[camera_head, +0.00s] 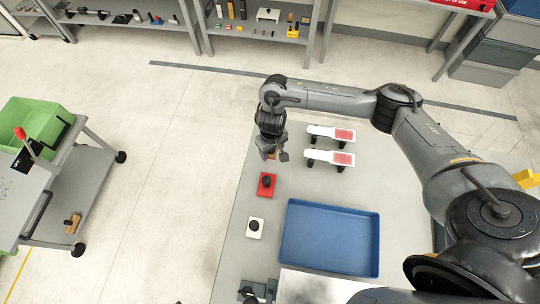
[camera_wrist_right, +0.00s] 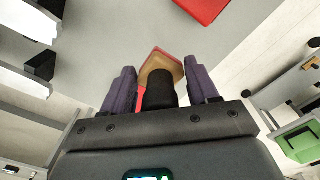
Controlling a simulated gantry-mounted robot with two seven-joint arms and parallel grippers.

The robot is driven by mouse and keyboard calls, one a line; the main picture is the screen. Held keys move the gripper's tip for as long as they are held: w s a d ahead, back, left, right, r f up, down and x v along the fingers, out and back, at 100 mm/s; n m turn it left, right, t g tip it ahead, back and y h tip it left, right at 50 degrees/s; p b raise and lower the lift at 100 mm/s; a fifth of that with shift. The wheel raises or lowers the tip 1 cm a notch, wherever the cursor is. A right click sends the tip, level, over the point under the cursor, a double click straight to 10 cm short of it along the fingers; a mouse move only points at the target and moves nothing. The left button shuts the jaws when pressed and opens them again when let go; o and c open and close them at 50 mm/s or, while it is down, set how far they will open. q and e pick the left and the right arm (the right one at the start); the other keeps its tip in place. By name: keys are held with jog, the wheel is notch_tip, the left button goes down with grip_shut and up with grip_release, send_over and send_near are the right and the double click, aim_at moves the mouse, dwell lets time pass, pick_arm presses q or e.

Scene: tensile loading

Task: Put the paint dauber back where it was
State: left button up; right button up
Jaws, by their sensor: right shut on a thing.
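My right gripper (camera_head: 271,153) is over the far left part of the grey table. In the right wrist view its two dark fingers (camera_wrist_right: 161,82) are shut on the paint dauber, on either side of its black handle (camera_wrist_right: 160,90). The dauber has a tan, wood-like block (camera_wrist_right: 163,62) with a red edge, beyond the fingertips. In the head view the dauber is mostly hidden by the gripper. A red block with a black knob (camera_head: 266,185) lies just nearer than the gripper. A white block with a black knob (camera_head: 255,228) lies nearer still. My left gripper is not in view.
A blue tray (camera_head: 330,206) fills the table's near middle. Two white pieces with red patches (camera_head: 331,134) (camera_head: 329,157) stand right of the gripper on dark supports. A cart with a green bin (camera_head: 35,120) stands left. Bare tabletop (camera_head: 240,205) shows along the left edge.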

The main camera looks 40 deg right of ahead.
aim_at(270, 154)
jog(key=shift+w+f, duration=0.25)
jog(key=shift+w, duration=0.2)
notch_tip(270, 154, down, 3)
jog(key=shift+f+b, duration=0.2)
jog(key=shift+b, duration=0.65)
jog(key=shift+f, duration=0.3)
jog(key=o, duration=1.1)
jog(key=shift+f, duration=0.15)
jog(key=shift+c, duration=0.2)
